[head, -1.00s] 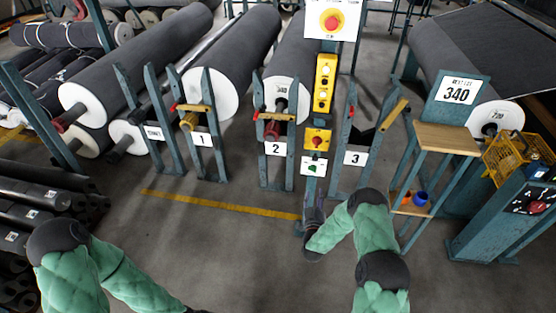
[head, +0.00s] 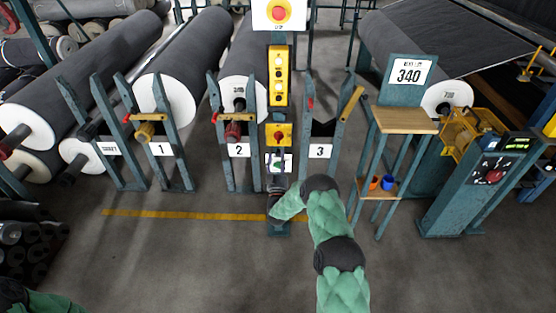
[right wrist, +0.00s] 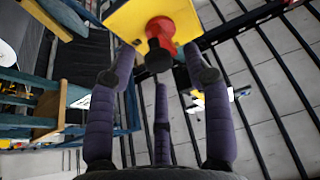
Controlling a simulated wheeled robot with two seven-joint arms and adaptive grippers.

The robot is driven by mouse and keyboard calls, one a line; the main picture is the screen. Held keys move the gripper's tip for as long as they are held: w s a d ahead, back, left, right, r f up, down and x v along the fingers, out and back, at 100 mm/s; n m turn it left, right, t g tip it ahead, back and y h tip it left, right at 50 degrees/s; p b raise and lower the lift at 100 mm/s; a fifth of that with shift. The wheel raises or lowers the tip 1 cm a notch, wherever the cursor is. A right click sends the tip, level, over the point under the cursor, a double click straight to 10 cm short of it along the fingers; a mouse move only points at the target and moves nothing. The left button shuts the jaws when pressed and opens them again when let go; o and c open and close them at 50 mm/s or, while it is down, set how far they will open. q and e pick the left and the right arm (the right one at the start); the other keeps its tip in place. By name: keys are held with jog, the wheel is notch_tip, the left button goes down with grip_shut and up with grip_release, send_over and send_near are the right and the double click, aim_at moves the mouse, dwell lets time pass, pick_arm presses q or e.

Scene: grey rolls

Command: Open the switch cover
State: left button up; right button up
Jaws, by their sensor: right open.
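A teal post carries a yellow box with a red button (head: 279,134) and, just below it, a small white panel with a green part (head: 279,160). I cannot make out a separate switch cover. My right gripper (head: 278,178) is at the post, just below and partly over the white panel. In the right wrist view, the right gripper (right wrist: 160,58) is open, its purple fingers spread on either side of the red button (right wrist: 160,30) on its yellow plate. I cannot tell whether they touch it. My left gripper is out of view.
A yellow button box (head: 279,75) and an emergency-stop sign (head: 279,12) are higher on the post. Numbered stands with grey rolls (head: 185,65) are to the left. A wooden-topped stand (head: 405,120) and a control console (head: 478,185) are to the right.

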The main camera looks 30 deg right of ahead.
jog(key=shift+w+d+r, duration=0.25)
jog(key=shift+w+d, duration=0.1)
jog(key=shift+w, duration=0.2)
grip_shut()
jog(key=shift+r, duration=0.1)
